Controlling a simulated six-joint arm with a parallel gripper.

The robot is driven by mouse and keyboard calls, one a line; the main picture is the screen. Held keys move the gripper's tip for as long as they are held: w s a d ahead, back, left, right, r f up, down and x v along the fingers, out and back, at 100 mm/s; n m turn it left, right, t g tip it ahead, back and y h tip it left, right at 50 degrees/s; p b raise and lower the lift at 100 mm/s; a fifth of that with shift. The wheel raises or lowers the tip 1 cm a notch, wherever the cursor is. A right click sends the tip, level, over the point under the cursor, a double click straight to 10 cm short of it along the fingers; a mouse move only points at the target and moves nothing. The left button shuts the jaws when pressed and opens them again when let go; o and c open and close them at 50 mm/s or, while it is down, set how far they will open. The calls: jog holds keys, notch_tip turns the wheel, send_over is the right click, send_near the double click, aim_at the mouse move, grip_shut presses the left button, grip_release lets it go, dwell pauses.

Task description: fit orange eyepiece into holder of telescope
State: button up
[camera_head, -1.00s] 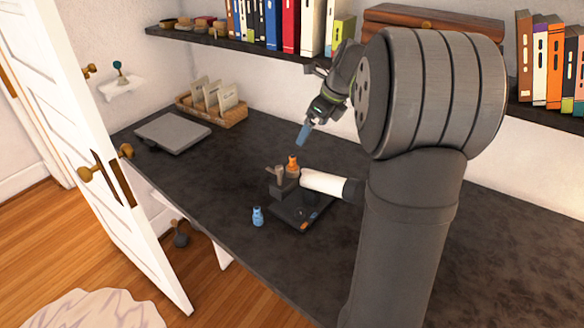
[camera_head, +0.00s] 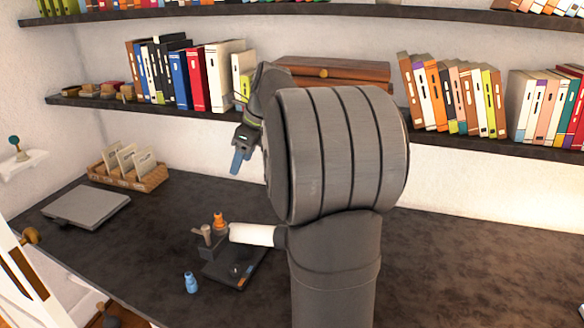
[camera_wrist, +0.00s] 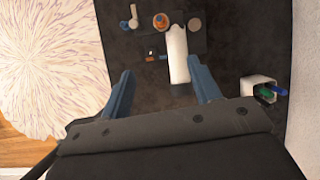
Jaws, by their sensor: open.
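The orange eyepiece (camera_head: 219,220) is upright at the end of the telescope's white tube (camera_head: 252,234), close to a grey upright piece; I cannot tell how it is seated. In the wrist view the orange eyepiece (camera_wrist: 160,20) shows from above beside the white tube (camera_wrist: 178,55). My gripper (camera_head: 237,166) is well above and behind the telescope, its blue fingers pointing down. In the wrist view my gripper (camera_wrist: 161,85) has its fingers wide apart with nothing between them. The orange eyepiece lies beyond the fingertips.
A black tray (camera_head: 237,270) lies under the telescope. A small blue bottle-shaped piece (camera_head: 191,283) stands near the front edge. A grey laptop-like slab (camera_head: 88,206) and a card basket (camera_head: 128,175) are at left. A white pen cup (camera_wrist: 259,90) shows in the wrist view. Bookshelves overhang the back.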

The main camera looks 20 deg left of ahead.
jog(key=shift+c, duration=1)
jog(key=shift+a, duration=0.1)
jog(key=n+h, duration=0.2)
jog(key=h, duration=0.3)
send_over(218, 214)
notch_tip(218, 214, down, 3)
jog(key=f, duration=1.2)
jog(key=shift+s+a+f, duration=0.1)
jog(key=shift+s+a, duration=0.05)
jog(key=shift+a, duration=0.25)
jog(key=f, duration=0.2)
jog(key=d+f, duration=0.1)
jog(key=f, duration=0.1)
jog(key=shift+w+f, duration=0.1)
jog(key=shift+w, duration=0.1)
jog(key=shift+a+f, duration=0.1)
jog(key=shift+f, duration=0.45)
jog(key=c, duration=0.9)
